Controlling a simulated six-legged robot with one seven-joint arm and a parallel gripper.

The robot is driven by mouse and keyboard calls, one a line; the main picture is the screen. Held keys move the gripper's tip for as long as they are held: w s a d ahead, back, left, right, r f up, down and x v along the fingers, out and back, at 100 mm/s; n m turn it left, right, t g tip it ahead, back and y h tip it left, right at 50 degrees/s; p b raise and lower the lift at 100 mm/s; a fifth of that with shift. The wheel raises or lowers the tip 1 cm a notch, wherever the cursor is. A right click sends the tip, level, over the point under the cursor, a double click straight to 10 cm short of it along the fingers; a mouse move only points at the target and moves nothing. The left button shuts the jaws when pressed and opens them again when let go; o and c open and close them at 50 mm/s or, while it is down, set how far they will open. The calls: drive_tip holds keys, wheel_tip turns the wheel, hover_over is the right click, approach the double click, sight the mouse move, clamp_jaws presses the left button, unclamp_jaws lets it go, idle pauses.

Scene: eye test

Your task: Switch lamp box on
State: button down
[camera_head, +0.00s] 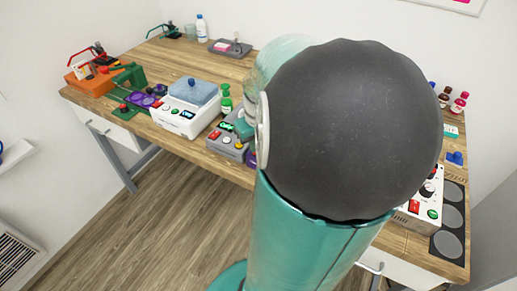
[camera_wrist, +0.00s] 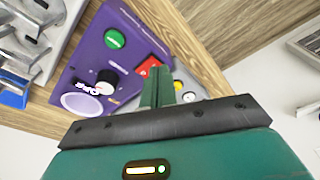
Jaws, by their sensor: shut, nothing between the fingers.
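A purple box (camera_wrist: 82,70), which looks like the lamp box, lies below my gripper in the wrist view. It carries a green round button (camera_wrist: 115,39), a red switch (camera_wrist: 148,66), a black-and-white knob (camera_wrist: 106,82) and a pale round disc (camera_wrist: 82,103). My gripper (camera_wrist: 158,72) is shut and empty. Its fingertips overlap the red switch's lower edge in the picture; I cannot tell whether they touch it. In the head view a sliver of purple (camera_head: 250,159) shows beside my arm, and my arm hides most of that area.
A grey box (camera_head: 226,140) with coloured buttons stands at the table's front edge, left of my arm. A white device (camera_head: 175,121) with a blue-grey top and a green bottle (camera_head: 226,100) stand close by. Grey metal parts (camera_wrist: 40,30) lie left of the purple box.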

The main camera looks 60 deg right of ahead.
drive_tip(key=shift+f, duration=0.85)
idle(0.4)
drive_tip(key=shift+r, duration=0.1)
wheel_tip(320, 180, up, 7)
idle(0.9)
idle(0.4)
drive_tip(key=w+a+r+n+t, duration=0.1)
drive_tip(key=a+r+n+t, duration=0.1)
drive_tip(key=a, duration=1.3)
drive_tip(key=w+a+r+n+t, duration=0.1)
drive_tip(key=a+r+n+t, duration=0.1)
drive_tip(key=a, duration=1.3)
drive_tip(key=shift+a+r+n+y, duration=0.2)
drive_tip(key=shift+r+n+y, duration=0.25)
drive_tip(key=shift+r, duration=0.35)
